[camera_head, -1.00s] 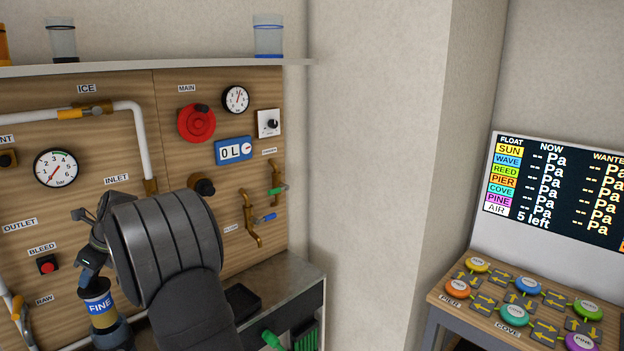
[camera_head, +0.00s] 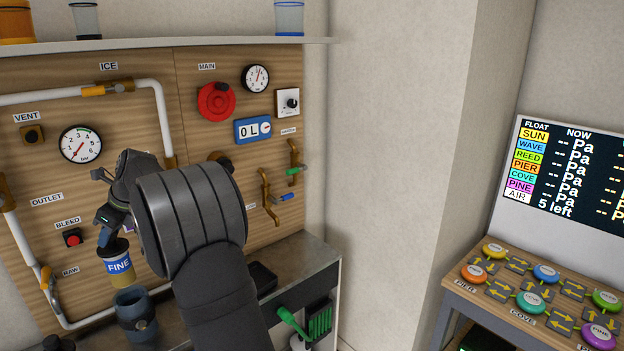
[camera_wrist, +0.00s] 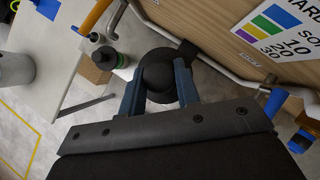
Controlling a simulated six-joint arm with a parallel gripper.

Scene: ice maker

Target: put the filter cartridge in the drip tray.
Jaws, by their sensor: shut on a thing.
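The filter cartridge (camera_head: 117,266), tan with a blue band marked FINE and a dark top, hangs roughly upright at the left of the head view. My gripper (camera_head: 110,238) is shut on its top. In the wrist view the two blue fingers of my gripper (camera_wrist: 158,90) close around the cartridge's round black top (camera_wrist: 158,73), which hides the rest of it. The cartridge is just above an open blue-grey housing (camera_head: 134,312), apart from it. A black shallow tray, apparently the drip tray (camera_head: 263,278), lies on the counter to the right, partly hidden by my arm.
White pipes (camera_head: 160,120) and a bleed button (camera_head: 72,238) are on the wooden panel behind. A green-handled valve (camera_head: 291,320) is at the counter's front, beside the tray. Bare counter (camera_head: 305,257) shows right of the tray.

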